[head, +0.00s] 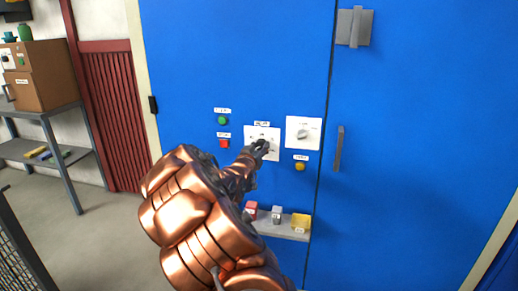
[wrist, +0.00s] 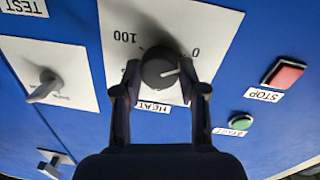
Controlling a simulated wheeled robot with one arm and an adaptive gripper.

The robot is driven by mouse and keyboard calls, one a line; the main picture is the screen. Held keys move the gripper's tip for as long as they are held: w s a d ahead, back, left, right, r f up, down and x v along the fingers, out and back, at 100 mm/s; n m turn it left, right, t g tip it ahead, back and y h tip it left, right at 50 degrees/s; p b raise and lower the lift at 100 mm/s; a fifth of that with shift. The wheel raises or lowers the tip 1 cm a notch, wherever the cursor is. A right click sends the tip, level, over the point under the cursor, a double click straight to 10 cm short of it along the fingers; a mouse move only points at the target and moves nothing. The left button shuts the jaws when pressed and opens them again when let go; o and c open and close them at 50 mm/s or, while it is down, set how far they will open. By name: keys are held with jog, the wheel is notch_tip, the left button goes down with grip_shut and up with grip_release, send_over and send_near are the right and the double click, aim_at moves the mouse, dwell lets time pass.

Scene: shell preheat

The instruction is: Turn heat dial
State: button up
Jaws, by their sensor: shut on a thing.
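The heat dial (wrist: 158,66) is a dark round knob on a white plate (wrist: 115,20) with a scale marked 0 and 100 and a HEAT label. The wrist view is upside down. The knob's white pointer line points to the right in that view, on the side of the 0. My gripper (wrist: 160,88) is shut on the knob, one finger on each side. In the head view my gripper (head: 261,146) covers most of the knob on its white plate (head: 274,153).
A second white plate with a grey switch (head: 302,133) is on the right. A green button (head: 222,120) and red button (head: 224,143) are on the left. A yellow button (head: 300,167) is below right. A ledge (head: 285,233) with small blocks juts out below.

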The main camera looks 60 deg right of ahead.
jog(key=c, duration=0.4)
jog(key=shift+c, duration=0.2)
jog(key=shift+m+b, duration=0.3)
jog(key=shift+m, duration=0.2)
jog(key=m+b, duration=0.3)
jog(key=m, duration=0.2)
jog(key=shift+r+m+y+b, duration=0.15)
jog(key=shift+m+y+b, duration=0.15)
jog(key=shift+m+b, duration=1.8)
jog(key=shift+m+p, duration=0.55)
jog(key=shift+m, duration=0.15)
jog(key=shift+s, duration=0.1)
jog(key=o, duration=1.2)
jog(key=shift+c, duration=0.2)
jog(key=shift+a, duration=0.1)
